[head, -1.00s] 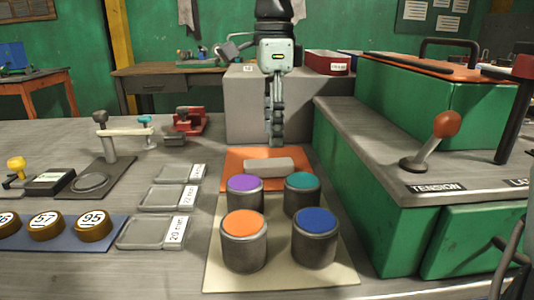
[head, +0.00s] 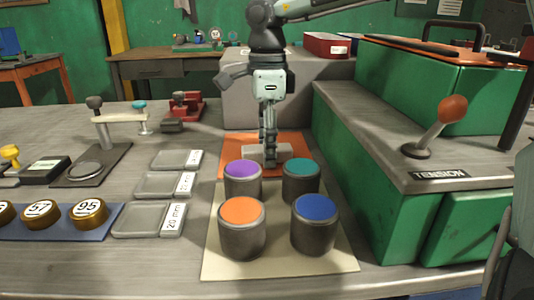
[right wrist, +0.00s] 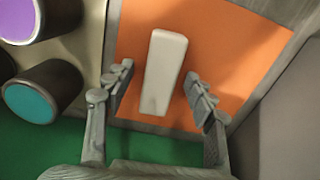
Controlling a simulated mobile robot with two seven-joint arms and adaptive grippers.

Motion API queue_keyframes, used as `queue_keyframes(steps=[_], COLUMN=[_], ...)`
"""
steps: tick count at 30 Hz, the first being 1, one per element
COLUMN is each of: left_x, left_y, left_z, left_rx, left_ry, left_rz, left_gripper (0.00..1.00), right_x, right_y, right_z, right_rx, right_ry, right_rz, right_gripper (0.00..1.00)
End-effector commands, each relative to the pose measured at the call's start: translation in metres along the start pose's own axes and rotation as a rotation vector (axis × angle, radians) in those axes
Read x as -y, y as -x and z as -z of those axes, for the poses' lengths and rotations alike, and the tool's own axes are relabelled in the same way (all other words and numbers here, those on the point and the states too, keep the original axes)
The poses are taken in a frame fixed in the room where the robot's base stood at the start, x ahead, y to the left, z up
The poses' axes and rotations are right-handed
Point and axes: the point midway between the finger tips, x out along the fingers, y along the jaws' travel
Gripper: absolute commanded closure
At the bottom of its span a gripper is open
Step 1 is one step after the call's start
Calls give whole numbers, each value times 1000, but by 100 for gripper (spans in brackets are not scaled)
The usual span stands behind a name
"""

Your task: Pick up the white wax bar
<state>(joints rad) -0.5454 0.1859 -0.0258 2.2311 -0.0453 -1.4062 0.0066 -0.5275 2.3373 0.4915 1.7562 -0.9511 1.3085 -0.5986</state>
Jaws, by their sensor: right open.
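The white wax bar (head: 279,152) lies flat on an orange mat (head: 302,141), behind the purple-topped and teal-topped canisters. It also shows in the right wrist view (right wrist: 164,72), lying lengthwise on the orange mat (right wrist: 225,45). My right gripper (head: 269,163) points down over the bar in the head view and hides part of it. In the right wrist view the right gripper (right wrist: 157,88) is open, with one finger on each side of the bar's near end and gaps on both sides. My left gripper is not in view.
Canisters with purple (head: 242,168), teal (head: 301,167), orange (head: 241,212) and blue (head: 315,208) tops stand in front of the bar on a cream mat (head: 280,263). A grey block (head: 240,106) stands behind. A green machine (head: 370,190) rises close on the right.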

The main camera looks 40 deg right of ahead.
Motion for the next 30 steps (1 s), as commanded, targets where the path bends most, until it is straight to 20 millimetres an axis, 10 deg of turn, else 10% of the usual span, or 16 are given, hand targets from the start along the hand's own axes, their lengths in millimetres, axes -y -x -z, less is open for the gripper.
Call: queue_keyframes(steps=[14, 30], left_x=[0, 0], left_y=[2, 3], left_z=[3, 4], left_rx=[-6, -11], left_ry=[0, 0], left_rz=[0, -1], left_gripper=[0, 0], right_x=[0, 1], right_y=[0, 29], right_z=[0, -1], right_rx=[-1, 1], right_ry=[0, 0], right_rz=[0, 5], right_gripper=[98, 98])
